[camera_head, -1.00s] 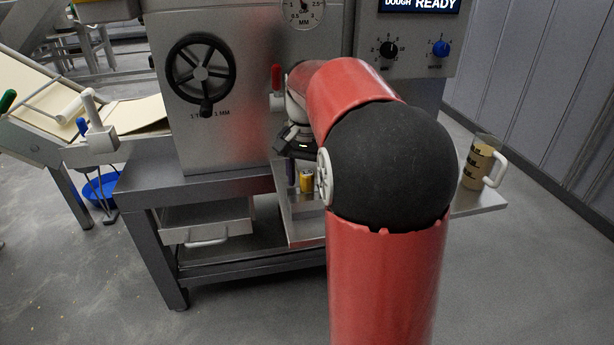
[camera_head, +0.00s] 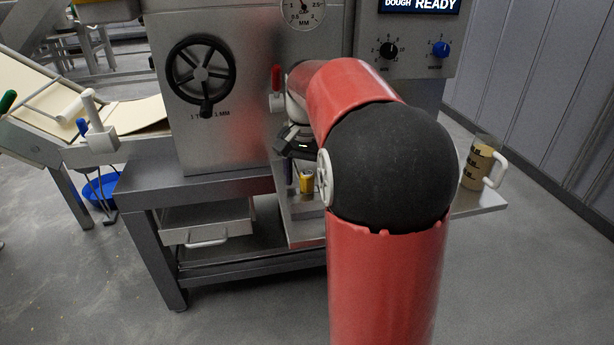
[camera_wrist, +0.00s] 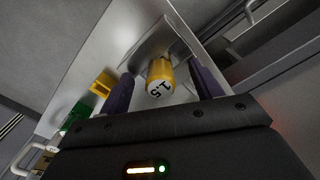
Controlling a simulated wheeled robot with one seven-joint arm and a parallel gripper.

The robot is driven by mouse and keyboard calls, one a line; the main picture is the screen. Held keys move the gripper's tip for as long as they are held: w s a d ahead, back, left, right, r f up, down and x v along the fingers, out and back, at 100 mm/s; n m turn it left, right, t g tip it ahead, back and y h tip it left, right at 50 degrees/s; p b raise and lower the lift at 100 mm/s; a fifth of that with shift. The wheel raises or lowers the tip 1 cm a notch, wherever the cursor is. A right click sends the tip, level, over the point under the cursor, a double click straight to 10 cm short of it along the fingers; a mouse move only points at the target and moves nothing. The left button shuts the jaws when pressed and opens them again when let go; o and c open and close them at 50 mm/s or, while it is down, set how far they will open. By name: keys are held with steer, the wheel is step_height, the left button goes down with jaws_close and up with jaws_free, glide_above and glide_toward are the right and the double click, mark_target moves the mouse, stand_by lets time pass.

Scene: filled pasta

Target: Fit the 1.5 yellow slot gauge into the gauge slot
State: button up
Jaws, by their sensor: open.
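The yellow slot gauge (camera_wrist: 159,70) is a short cylinder with "1.5" on its pale end, which faces the wrist camera. It stands between the two purple fingers of my open gripper (camera_wrist: 161,66), with a visible gap on each side. In the head view the yellow gauge (camera_head: 306,183) shows just left of my arm, at the metal tray below the machine. My gripper (camera_head: 292,172) is mostly hidden there by my arm. I cannot tell whether the gauge sits in a slot; its far end is hidden.
A yellow block (camera_wrist: 102,85) and a green block (camera_wrist: 73,119) lie left of my gripper in the wrist view. The machine has a handwheel (camera_head: 201,73) and a red-handled lever (camera_head: 276,82). A measuring jug (camera_head: 479,165) stands on the right shelf.

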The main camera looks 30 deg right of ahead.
step_height(320, 180, up, 5)
steer(key=p, duration=0.4)
steer(key=shift+r, duration=1)
steer(key=shift+r, duration=0.1)
step_height(320, 180, up, 8)
steer(key=s+a+f+n+t, duration=0.2)
steer(key=s+a+f+n, duration=0.2)
steer(key=s, duration=0.6)
steer(key=s+a+f+n+t, duration=0.3)
steer(key=s+a+f+n, duration=0.2)
steer(key=s+a+f, duration=0.4)
steer(key=shift+s+a+t, duration=0.3)
steer(key=shift+s+a, duration=0.05)
steer(key=shift+s, duration=0.2)
